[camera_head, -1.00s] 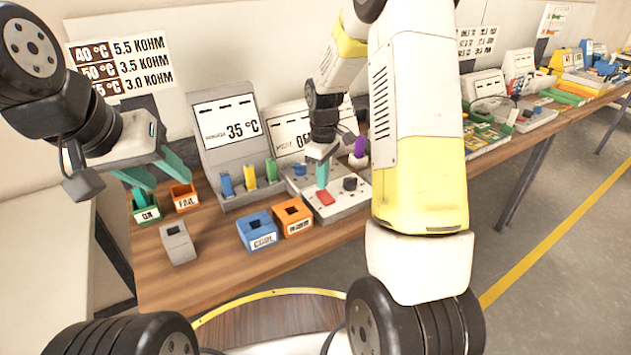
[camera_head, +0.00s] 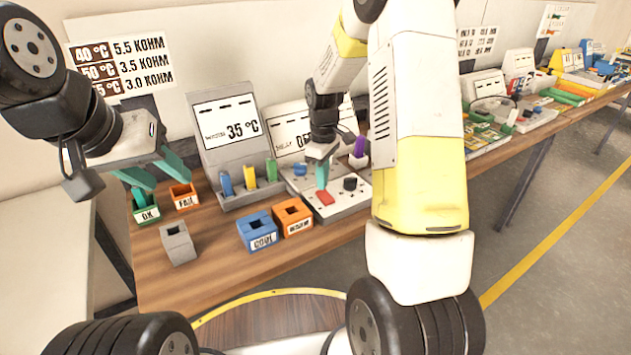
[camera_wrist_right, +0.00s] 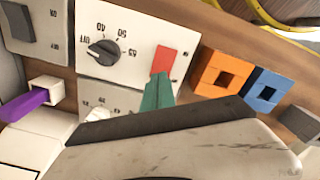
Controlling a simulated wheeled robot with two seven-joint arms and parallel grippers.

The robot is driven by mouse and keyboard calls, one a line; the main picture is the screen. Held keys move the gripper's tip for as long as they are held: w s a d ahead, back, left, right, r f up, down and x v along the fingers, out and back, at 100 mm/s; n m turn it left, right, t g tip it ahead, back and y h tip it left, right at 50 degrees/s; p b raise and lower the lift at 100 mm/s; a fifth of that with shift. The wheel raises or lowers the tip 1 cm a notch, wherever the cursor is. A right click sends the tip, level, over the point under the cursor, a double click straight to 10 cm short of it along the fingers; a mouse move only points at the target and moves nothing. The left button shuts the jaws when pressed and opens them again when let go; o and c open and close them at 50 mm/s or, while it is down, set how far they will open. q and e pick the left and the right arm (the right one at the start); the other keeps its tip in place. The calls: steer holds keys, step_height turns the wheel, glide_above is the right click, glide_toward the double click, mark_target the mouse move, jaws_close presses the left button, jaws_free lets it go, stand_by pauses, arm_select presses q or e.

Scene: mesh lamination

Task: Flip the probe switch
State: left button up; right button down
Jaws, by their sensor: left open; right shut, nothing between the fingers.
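A red switch (camera_head: 325,197) sits on a light grey control panel (camera_head: 345,206) with a black dial (camera_head: 349,184). In the right wrist view the red switch (camera_wrist_right: 164,58) lies just beyond the green fingertips, right of the dial (camera_wrist_right: 103,50). No readable label marks it as the probe switch. A grey switch (camera_wrist_right: 34,22) sits at the upper left there. My right gripper (camera_head: 322,184) is shut and empty, fingers pointing down beside the red switch; I cannot tell whether they touch it. My left gripper (camera_head: 157,170) is open and empty above the green and orange bins.
A stand shows 35 °C (camera_head: 240,130) behind blue, yellow and green pegs. A second display (camera_head: 290,127) is partly hidden by my right arm. Blue (camera_head: 256,226) and orange (camera_head: 294,212) boxes and a grey block (camera_head: 178,240) stand in front. A purple piece (camera_head: 359,146) is close right of my right gripper.

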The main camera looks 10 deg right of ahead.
mark_target(322, 192)
steer(key=shift+f, duration=0.95)
stand_by(0.8)
steer(key=shift+r, duration=3.55)
steer(key=s+a+r+m+t+y, duration=0.1)
steer(key=s+r+m+t, duration=0.2)
steer(key=s+r, duration=0.5)
steer(key=s+a+r+m+t+y, duration=0.1)
steer(key=s+r+m+t, duration=0.2)
steer(key=s, duration=1.3)
step_height(322, 192, up, 6)
steer(key=m, duration=0.3)
steer(key=shift+s+r, duration=0.15)
steer(key=shift+r, duration=0.05)
steer(key=shift+a, duration=0.1)
